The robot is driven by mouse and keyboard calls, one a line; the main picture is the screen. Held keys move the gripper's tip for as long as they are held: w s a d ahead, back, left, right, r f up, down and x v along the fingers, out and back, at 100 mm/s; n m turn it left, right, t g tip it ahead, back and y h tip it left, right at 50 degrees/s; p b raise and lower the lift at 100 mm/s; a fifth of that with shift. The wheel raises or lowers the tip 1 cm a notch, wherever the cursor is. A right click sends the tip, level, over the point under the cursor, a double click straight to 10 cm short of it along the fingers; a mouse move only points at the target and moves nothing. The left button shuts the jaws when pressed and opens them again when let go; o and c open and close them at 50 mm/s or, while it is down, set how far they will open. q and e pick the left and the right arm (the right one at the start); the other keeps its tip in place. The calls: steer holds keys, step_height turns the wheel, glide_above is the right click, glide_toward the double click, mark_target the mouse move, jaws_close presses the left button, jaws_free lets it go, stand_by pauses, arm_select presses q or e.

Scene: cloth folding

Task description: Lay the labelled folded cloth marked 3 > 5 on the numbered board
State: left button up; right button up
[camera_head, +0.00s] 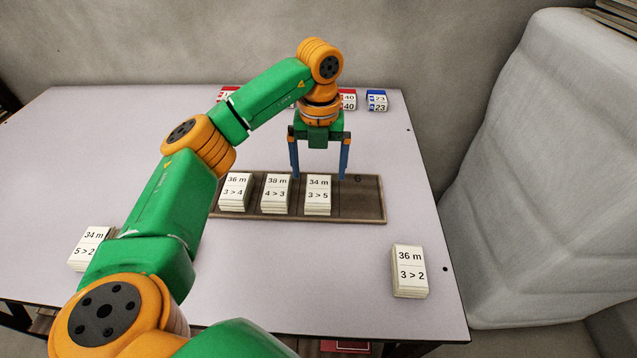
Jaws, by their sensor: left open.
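The cloth marked 34 m, 3 > 5 (318,195) is a cream folded stack lying on the brown numbered board (362,200). It lies to the right of the 38 m, 4 > 3 cloth (276,194) and the 36 m, 3 > 4 cloth (235,193), also on the board. My left gripper (319,176) is open, its two blue fingers pointing down above the far end of the 3 > 5 cloth, one on each side. I cannot tell whether they touch it. The board's right-hand slot, with a dark 6 behind it, is bare. My right gripper is not in view.
The 36 m, 3 > 2 cloth (410,271) lies at the front right of the table (300,270). The 34 m, 5 > 2 cloth (90,248) is at the left, partly behind my arm. Red and blue labelled stacks, including 23 (377,100), stand along the back. A grey sofa (560,180) stands right.

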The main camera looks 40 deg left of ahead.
mark_target(319, 190)
arm_select(q)
step_height(319, 190, up, 6)
steer(key=shift+f+p, duration=0.2)
steer(key=shift+p, duration=0.4)
steer(key=shift+r, duration=0.1)
